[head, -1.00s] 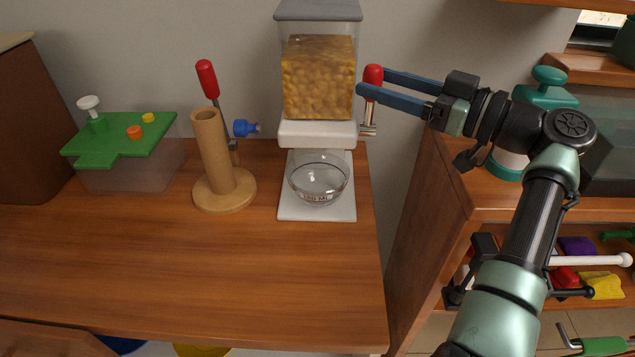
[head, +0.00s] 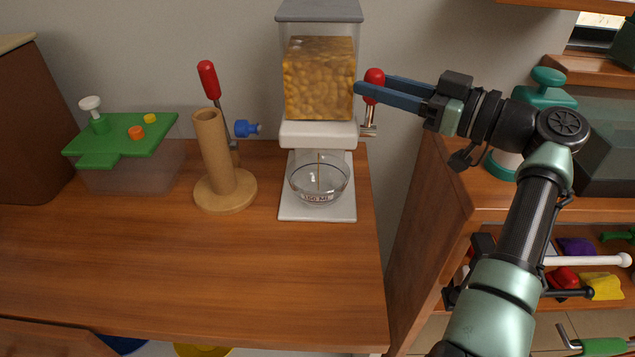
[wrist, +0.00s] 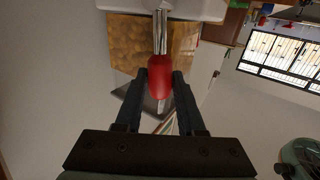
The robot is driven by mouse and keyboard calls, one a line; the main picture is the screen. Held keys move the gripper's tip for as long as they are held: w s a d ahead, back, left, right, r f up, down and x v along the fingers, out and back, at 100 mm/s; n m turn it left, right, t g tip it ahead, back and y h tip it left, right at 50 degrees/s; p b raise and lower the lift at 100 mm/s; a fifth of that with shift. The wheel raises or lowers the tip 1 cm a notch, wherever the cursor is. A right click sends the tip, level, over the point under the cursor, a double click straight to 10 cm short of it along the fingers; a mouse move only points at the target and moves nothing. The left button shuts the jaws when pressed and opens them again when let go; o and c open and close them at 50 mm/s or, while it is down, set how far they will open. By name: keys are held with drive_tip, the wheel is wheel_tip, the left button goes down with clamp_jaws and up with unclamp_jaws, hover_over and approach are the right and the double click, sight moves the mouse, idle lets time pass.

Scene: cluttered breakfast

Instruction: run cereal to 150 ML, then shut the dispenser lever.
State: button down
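The cereal dispenser (head: 319,134) stands at the back right of the counter, its clear hopper holding golden cereal (head: 318,78). A thin cereal stream (head: 318,172) falls into the clear glass bowl (head: 335,186) on the dispenser's white base. The bowl's label (head: 316,198) shows an ML mark, too small to read surely. The dispenser lever has a red knob (head: 375,76) on a metal stem, at the dispenser's right. My gripper (head: 366,87) has its blue fingers on either side of this knob. In the wrist view, the knob (wrist: 160,76) fills the gap between the fingertips (wrist: 161,78).
A wooden tube on a round base (head: 224,190), with a second red-handled lever (head: 208,80) behind it, stands left of the dispenser. A green-lidded box (head: 130,140) is farther left. The front counter is clear. A wooden shelf unit (head: 455,190) stands at the right.

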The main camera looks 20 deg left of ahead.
drive_tip(key=shift+w+d+r+t, duration=0.15)
drive_tip(key=shift+w+d+t, duration=0.1)
drive_tip(key=shift+w+t, duration=0.05)
drive_tip(key=shift+s+d+f, duration=0.1)
drive_tip(key=shift+s+f, duration=0.1)
drive_tip(key=shift+f, duration=0.05)
drive_tip(key=shift+s+d+f, duration=0.25)
drive_tip(key=shift+s+d, duration=0.05)
drive_tip(key=shift+s, duration=0.2)
drive_tip(key=shift+f, duration=0.1)
idle(6.8)
